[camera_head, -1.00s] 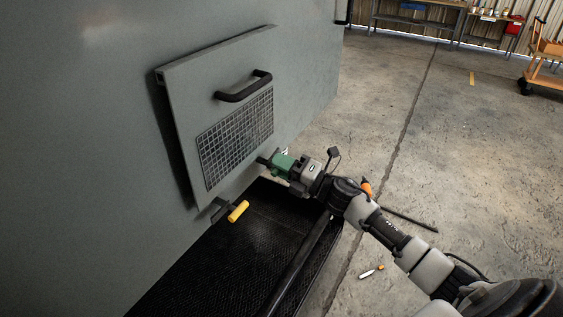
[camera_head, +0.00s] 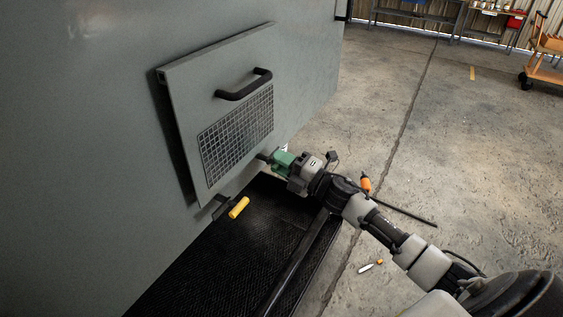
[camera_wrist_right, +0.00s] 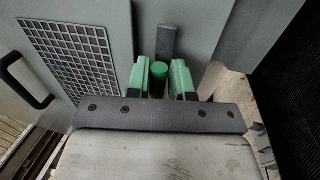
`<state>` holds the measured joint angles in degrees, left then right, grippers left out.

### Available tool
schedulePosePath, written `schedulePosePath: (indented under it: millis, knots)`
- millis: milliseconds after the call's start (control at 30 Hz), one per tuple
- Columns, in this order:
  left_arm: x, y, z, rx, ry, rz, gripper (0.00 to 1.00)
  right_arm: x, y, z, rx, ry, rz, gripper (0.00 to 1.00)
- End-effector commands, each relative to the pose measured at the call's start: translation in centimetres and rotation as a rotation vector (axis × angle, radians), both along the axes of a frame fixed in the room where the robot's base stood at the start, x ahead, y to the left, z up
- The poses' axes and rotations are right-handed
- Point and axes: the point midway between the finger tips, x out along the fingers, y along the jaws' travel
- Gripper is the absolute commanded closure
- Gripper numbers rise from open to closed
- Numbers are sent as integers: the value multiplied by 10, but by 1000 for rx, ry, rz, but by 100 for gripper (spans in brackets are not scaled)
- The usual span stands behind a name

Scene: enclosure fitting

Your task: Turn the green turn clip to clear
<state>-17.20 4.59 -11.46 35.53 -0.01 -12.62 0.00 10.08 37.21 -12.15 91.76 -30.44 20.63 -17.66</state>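My right gripper (camera_head: 273,158) is at the lower right corner of the grey panel (camera_head: 190,100), at the green turn clip. The right wrist view shows the clip's green round grip (camera_wrist_right: 158,82) between the two green fingers of this gripper (camera_wrist_right: 160,72). The fingers sit close on both sides of the grip; I cannot tell whether both touch it. The clip's grey flat bar (camera_wrist_right: 168,42) stands upright in that view, just beyond the grip. In the head view my gripper hides most of the clip. My left gripper is not in view.
The panel carries a black handle (camera_head: 244,85) and a mesh grille (camera_head: 237,130). A black mat (camera_head: 215,262) lies below. A screwdriver (camera_head: 371,266) lies on the open floor to the right.

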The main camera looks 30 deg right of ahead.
Motion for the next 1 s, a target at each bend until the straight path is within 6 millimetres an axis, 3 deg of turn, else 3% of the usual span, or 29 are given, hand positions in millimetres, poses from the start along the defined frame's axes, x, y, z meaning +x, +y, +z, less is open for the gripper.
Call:
schedulePosePath:
  millis: [33, 133, 467, 1000]
  knots:
    - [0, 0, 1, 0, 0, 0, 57, 1, -1, 7, 8, -12, 0, 72]
    - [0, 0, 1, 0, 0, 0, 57, 1, -1, 7, 6, -10, -1, 59]
    - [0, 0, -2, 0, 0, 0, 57, -3, -3, 1, 1, -4, -1, 59]
    - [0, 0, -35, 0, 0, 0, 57, -77, -46, -18, 3, -4, 0, 59]
